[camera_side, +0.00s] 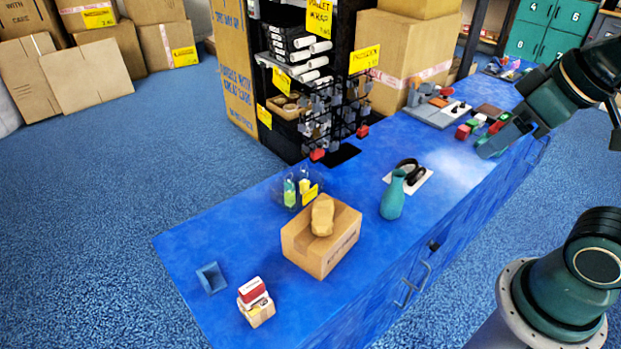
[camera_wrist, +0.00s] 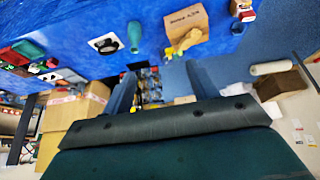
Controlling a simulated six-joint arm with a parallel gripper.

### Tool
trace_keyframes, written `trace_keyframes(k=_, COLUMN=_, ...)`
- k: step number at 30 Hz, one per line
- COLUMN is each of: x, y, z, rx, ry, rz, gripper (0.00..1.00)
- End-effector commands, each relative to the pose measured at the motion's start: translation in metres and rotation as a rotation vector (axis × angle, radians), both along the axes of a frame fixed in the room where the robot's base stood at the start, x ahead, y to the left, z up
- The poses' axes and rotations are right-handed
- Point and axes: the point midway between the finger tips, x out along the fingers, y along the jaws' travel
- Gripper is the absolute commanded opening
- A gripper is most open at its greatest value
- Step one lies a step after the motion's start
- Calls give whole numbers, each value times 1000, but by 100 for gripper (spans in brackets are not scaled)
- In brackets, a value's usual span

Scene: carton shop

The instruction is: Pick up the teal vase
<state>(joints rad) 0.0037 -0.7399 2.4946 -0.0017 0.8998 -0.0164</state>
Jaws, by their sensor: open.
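The teal vase (camera_side: 392,199) stands upright on the blue counter (camera_side: 235,251), just right of a cardboard box. In the wrist view the vase (camera_wrist: 134,37) shows near the top, beyond my fingers and left of the box. My gripper (camera_side: 489,147) is in the upper right of the side view, above the counter and well apart from the vase. Its two fingers (camera_wrist: 160,70) are spread in the wrist view, with nothing held between them.
The cardboard box (camera_side: 320,247) with a tan lump (camera_side: 322,215) on top stands left of the vase. Black headphones (camera_side: 410,170) on a white card are close behind the vase. A wire rack (camera_side: 335,115) stands at the back edge. Bare counter lies right of the vase.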

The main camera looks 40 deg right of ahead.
Motion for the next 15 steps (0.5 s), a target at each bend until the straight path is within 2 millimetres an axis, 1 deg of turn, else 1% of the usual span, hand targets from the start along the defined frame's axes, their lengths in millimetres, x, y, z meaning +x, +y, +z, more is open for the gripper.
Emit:
trace_keyframes(k=5, x=12, y=-2, z=1, rx=-34, ry=29, rz=59, gripper=59)
trace_keyframes(k=8, x=24, y=-5, z=1, rx=-66, ry=55, rz=120, gripper=59)
trace_keyframes(k=15, x=61, y=-17, z=-4, rx=-150, ry=134, rz=324, gripper=59)
